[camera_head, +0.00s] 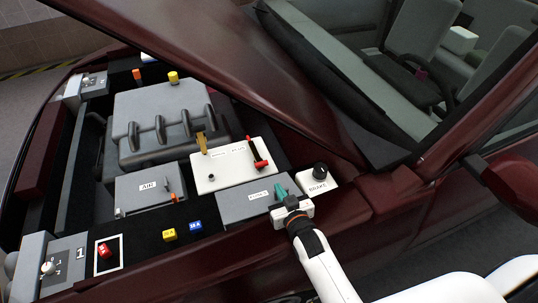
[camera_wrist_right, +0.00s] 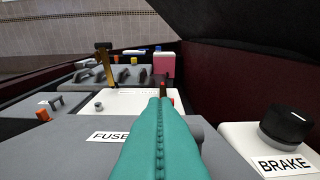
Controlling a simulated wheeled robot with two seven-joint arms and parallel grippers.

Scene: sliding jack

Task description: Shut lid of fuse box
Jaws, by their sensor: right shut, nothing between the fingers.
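The fuse box (camera_head: 240,203) is a grey box with a white label on its flat top, on the near side of the engine bay. Its grey top also shows in the right wrist view (camera_wrist_right: 60,150), with the label partly hidden by my fingers. The top looks level, but I cannot tell whether the lid is fully seated. My right gripper (camera_head: 280,190) has teal fingers, shut and empty, over the right end of the box; they also fill the middle of the wrist view (camera_wrist_right: 160,105). I cannot tell whether they touch it. My left gripper is not in view.
A black knob on a white BRAKE box (camera_head: 318,180) stands right of the fuse box. Behind is a white battery-like box (camera_head: 225,168) with a red lever and a yellow one. A grey AIR box (camera_head: 150,190) lies left. The raised dark red hood (camera_head: 230,70) slopes overhead.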

